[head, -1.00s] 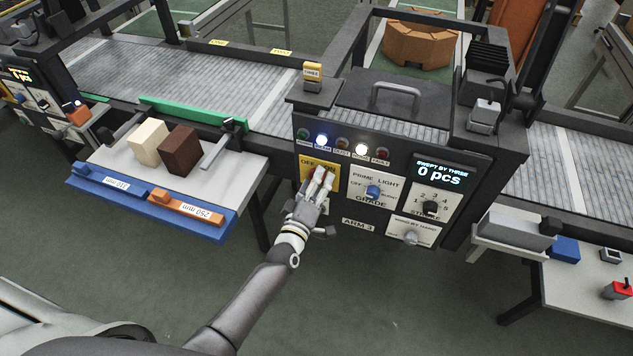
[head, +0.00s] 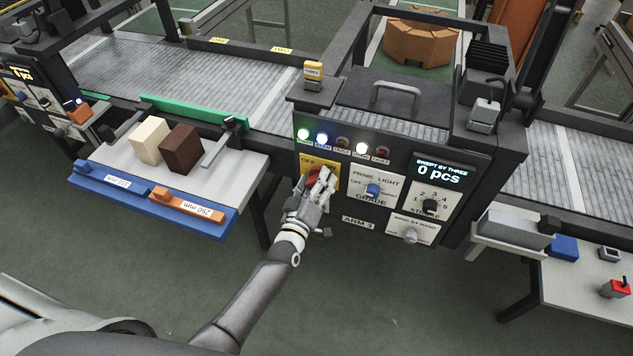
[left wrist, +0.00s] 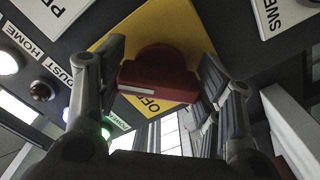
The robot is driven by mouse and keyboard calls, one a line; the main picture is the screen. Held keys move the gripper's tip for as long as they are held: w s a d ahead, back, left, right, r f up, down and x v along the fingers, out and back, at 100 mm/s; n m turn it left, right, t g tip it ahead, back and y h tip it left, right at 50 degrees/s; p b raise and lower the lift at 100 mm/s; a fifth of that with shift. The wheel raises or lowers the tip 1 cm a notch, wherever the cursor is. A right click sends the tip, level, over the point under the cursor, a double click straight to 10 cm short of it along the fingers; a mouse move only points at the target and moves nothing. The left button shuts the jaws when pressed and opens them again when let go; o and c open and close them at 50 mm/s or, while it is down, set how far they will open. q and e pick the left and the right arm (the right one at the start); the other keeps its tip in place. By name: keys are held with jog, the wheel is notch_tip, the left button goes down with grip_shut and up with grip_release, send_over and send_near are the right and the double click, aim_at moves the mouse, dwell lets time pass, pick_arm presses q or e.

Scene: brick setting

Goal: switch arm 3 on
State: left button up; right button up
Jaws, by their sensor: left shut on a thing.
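The arm 3 control panel (head: 398,150) faces me, with an "ARM 3" label (head: 357,222) low on it. A red rotary switch knob (head: 311,175) sits on a yellow plate (head: 306,163) marked OFF. My left gripper (head: 319,184) is shut on this knob and hides part of it. In the left wrist view the red knob (left wrist: 158,80) with a white mark lies between the two fingers, in front of the yellow plate (left wrist: 188,25). The green power lamp (head: 303,134) is lit. My right gripper is not in view.
Other lamps sit beside the green one; two glow white. A blue "PRIME LIGHT" knob (head: 372,190), a stroke dial (head: 430,206) and a display reading 0 pcs (head: 440,172) are to the right. A shelf (head: 240,165) with cream (head: 149,139) and brown (head: 181,149) blocks juts out left.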

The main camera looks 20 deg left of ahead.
pick_arm(q)
jog(key=shift+f, duration=0.1)
jog(key=o, duration=1)
jog(key=s, duration=1.2)
jog(key=shift+a, duration=0.2)
